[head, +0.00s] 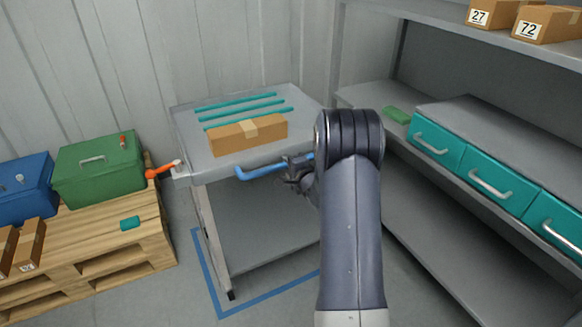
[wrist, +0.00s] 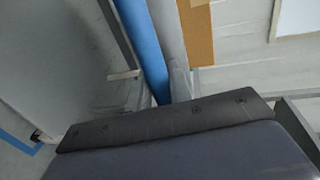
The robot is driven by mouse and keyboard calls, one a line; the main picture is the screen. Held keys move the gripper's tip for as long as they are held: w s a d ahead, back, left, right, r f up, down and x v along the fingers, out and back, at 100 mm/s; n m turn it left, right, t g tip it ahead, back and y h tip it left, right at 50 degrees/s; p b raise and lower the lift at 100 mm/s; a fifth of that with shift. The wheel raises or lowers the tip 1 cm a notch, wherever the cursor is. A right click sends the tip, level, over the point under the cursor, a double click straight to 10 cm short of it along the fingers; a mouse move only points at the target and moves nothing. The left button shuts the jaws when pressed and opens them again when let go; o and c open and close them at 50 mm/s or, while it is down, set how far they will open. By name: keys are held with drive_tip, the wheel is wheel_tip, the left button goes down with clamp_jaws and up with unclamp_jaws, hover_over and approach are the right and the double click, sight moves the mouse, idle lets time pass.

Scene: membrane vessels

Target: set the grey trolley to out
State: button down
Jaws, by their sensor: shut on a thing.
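The grey trolley (head: 190,142) stands against the corrugated wall, left of the shelving. Its blue push handle (head: 262,171) runs along the front edge of the top; the handle also shows in the wrist view (wrist: 145,45). My gripper (head: 298,174) is shut on the blue handle near its right end, and my arm hides part of the trolley's right side. The trolley's visible front wheel (head: 231,294) is just inside a blue outline (head: 207,273) on the floor.
A cardboard box (head: 248,135) and teal strips (head: 235,102) lie on the trolley. An orange lever-like piece (head: 160,171) sticks out at its left. A wooden pallet (head: 105,255) with a green case (head: 98,173) stands left; shelving with teal drawers (head: 490,180) stands right. Floor in front looks clear.

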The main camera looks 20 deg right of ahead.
drive_tip(key=c, duration=1.3)
unclamp_jaws()
drive_tip(key=s, duration=0.3)
drive_tip(key=s+r, duration=0.1)
drive_tip(key=s, duration=0.3)
drive_tip(key=s+r, duration=0.1)
drive_tip(key=s, duration=0.2)
drive_tip(key=shift+s+d, duration=0.15)
drive_tip(key=shift+s, duration=0.2)
drive_tip(key=shift+w, duration=0.15)
